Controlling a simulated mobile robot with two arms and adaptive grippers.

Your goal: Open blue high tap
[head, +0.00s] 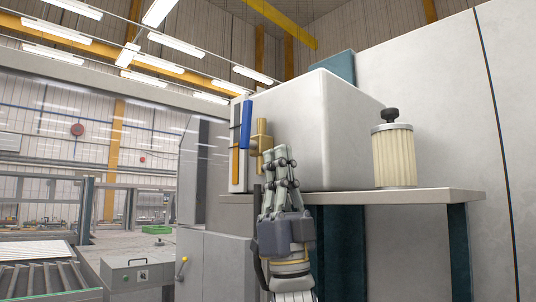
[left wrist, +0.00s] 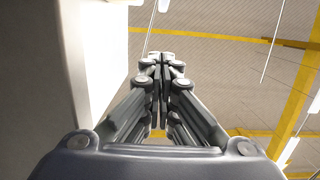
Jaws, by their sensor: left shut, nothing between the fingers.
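The blue tap handle (head: 246,115) stands upright at the upper left end of the light grey box (head: 335,130). A brass fitting (head: 262,135) is just right of it. My left gripper (head: 277,152) points up, just below and right of the blue handle, and overlaps the lower brass part in the head view. Its fingers are closed together with nothing between them. I cannot tell whether it touches the brass. In the left wrist view the closed fingertips (left wrist: 161,60) show against the ceiling, and the tap is not visible. My right gripper is not in view.
An orange strip (head: 235,165) is below the blue handle. A ribbed filter with a black knob (head: 393,155) stands on the grey shelf (head: 440,195) to the right. A pale wall (left wrist: 95,60) is close left in the wrist view.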

